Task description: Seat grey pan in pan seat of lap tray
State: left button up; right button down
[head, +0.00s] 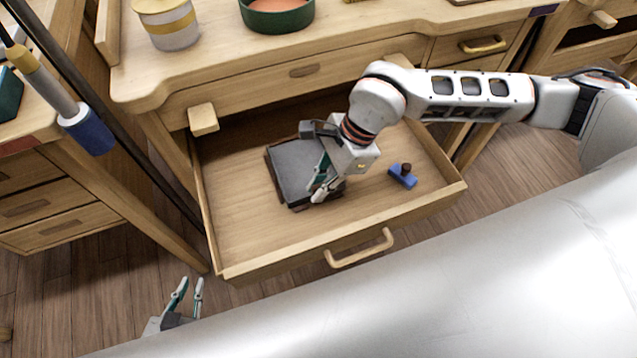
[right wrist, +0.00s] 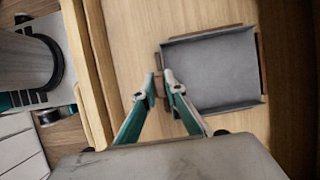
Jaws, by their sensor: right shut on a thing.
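The grey pan (head: 294,168) is a shallow, square, dark grey pan in the open drawer. It also shows in the right wrist view (right wrist: 212,70). Brown parts of the lap tray (head: 270,164) show around its edges, and in the right wrist view as brown strips (right wrist: 263,62). The pan covers most of the tray, so I cannot tell whether it is fully down. My right gripper (head: 322,187) is shut on the pan's near wall, with one fingertip inside it (right wrist: 162,84). My left gripper (head: 191,284) is open and empty, outside the drawer at lower left.
The wooden drawer (head: 235,235) is pulled out, its front handle (head: 360,248) facing me. A blue block with a brown knob (head: 402,178) lies right of the pan. A green bowl (head: 277,14) and striped jar (head: 168,24) stand on the bench. The drawer's left floor is clear.

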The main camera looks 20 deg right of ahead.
jog(key=shift+f, duration=0.1)
jog(key=c, duration=2)
grip_release()
jog(key=v, duration=1.2)
